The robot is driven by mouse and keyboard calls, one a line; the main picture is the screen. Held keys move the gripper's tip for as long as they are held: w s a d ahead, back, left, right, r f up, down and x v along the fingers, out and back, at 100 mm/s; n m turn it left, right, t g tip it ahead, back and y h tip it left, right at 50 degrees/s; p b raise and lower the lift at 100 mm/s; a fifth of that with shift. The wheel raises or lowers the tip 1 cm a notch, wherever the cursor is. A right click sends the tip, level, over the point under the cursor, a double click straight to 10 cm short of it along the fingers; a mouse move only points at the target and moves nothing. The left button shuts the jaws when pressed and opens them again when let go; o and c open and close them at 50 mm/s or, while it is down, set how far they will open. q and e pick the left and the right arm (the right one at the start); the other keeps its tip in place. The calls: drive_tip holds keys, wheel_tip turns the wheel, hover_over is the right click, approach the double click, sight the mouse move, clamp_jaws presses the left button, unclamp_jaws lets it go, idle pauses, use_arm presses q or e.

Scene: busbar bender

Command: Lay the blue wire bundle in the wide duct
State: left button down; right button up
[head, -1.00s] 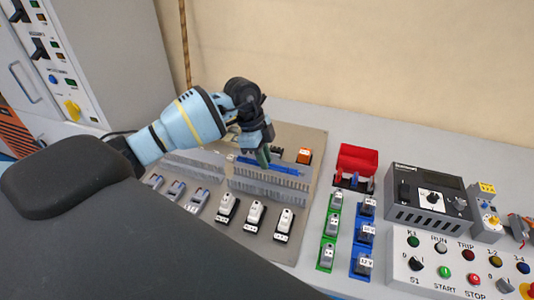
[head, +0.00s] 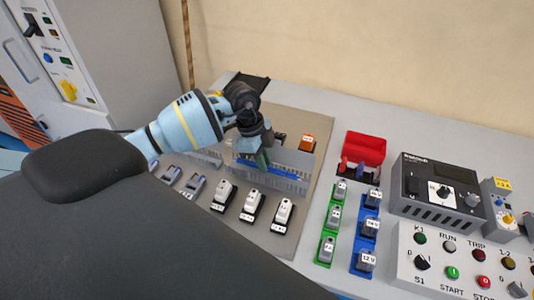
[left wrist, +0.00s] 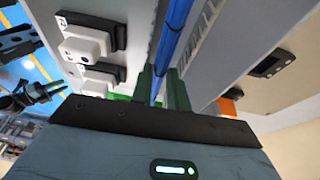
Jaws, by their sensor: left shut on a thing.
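The blue wire bundle (head: 286,173) is a straight blue length. In the head view it lies along the wide duct (head: 268,182), between its grey slotted walls, with the front wall hiding part of it. My left gripper (head: 262,160) points down over the duct, shut on the bundle. The left wrist view shows the bundle (left wrist: 176,35) running between the green fingers (left wrist: 160,88), with a slotted wall beside it. I cannot tell whether it touches the duct floor. A dark shape at that view's left edge may be my right gripper (left wrist: 45,92); its jaws are unclear.
White devices (head: 253,205) stand in a row before the duct. An orange block (head: 307,143) sits behind its right end.

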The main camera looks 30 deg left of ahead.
use_arm(q)
drive_tip(key=shift+f, duration=0.1)
drive_tip(key=c, duration=1.3)
unclamp_jaws()
drive_tip(key=shift+v, duration=3.9)
drive_tip(key=shift+f, duration=0.1)
